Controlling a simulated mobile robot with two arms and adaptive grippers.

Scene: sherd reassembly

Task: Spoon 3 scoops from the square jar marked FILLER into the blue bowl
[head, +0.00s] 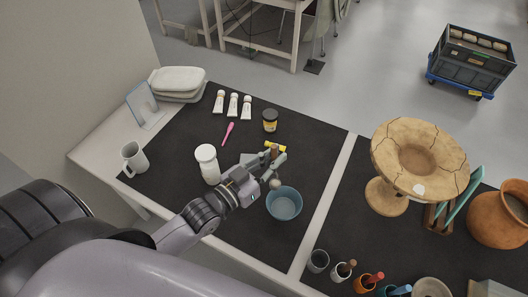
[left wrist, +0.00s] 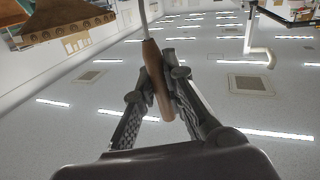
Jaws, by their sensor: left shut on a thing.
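My left gripper (head: 276,168) is shut on the wooden handle of a spoon (left wrist: 157,80). In the left wrist view the handle lies between both fingers (left wrist: 160,98), with a thin metal shaft beyond it. In the head view a small pale rounded end shows below the fingers, over the far rim of the blue bowl (head: 284,206); whether it carries filler I cannot tell. A white lidded jar (head: 207,166) stands left of the gripper. A grey shape (head: 248,159) is partly hidden behind the gripper. No FILLER marking is readable. My right gripper is out of view.
A dark jar with a yellow label (head: 270,121), white tubes (head: 233,105), a pink tool (head: 228,133) and a yellow item (head: 275,146) lie beyond the gripper. A mug (head: 133,159) stands left. A cracked pottery vessel (head: 420,160) and several cups (head: 318,261) stand right.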

